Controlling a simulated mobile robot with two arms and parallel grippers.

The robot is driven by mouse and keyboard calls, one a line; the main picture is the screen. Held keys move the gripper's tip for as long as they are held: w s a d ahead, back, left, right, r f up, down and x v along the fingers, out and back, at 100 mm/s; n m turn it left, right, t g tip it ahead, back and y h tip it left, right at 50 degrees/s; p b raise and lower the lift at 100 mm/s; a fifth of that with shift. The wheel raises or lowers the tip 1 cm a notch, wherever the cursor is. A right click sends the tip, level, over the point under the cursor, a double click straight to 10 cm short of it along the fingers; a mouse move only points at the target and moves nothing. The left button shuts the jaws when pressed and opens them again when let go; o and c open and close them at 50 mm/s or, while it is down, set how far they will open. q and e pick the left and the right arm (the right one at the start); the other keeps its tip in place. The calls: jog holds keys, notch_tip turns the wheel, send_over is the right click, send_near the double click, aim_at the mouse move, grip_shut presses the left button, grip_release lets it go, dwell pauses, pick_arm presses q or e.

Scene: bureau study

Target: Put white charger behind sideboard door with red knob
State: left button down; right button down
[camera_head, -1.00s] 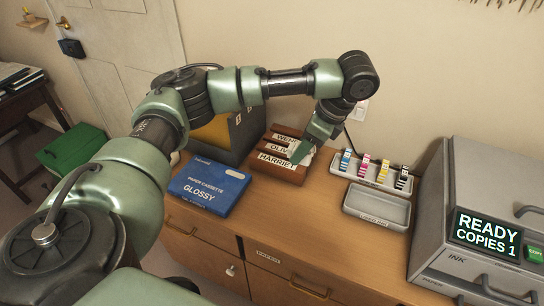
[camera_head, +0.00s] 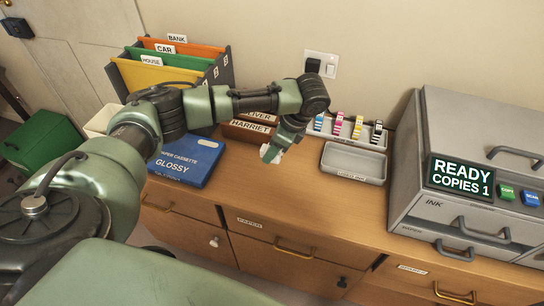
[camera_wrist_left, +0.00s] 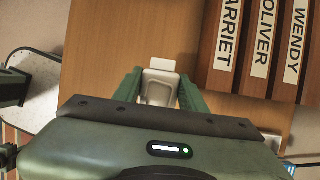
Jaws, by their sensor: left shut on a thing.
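My left gripper (camera_head: 268,151) is shut on the white charger (camera_head: 274,157), over the sideboard top just in front of the name-labelled brown holders. In the left wrist view the charger (camera_wrist_left: 160,86) sits between the two green fingers (camera_wrist_left: 160,92); its lower part is hidden by the gripper body. The wooden sideboard (camera_head: 250,195) has a door with a white knob (camera_head: 214,242) and one with a black knob (camera_head: 342,282). No red knob shows in these frames. My right gripper is not in view.
A blue paper cassette box (camera_head: 188,162), a file holder (camera_head: 222,78), a grey tray (camera_head: 352,163), a rack of ink bottles (camera_head: 330,136) and a grey copier (camera_head: 420,180) stand on the sideboard. A wall socket (camera_head: 328,65) is behind. The front strip of the top is clear.

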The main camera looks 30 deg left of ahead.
pick_arm(q)
jog(key=shift+f, duration=1.8)
jog(key=shift+f, duration=0.1)
jog(key=c, duration=0.8)
grip_release()
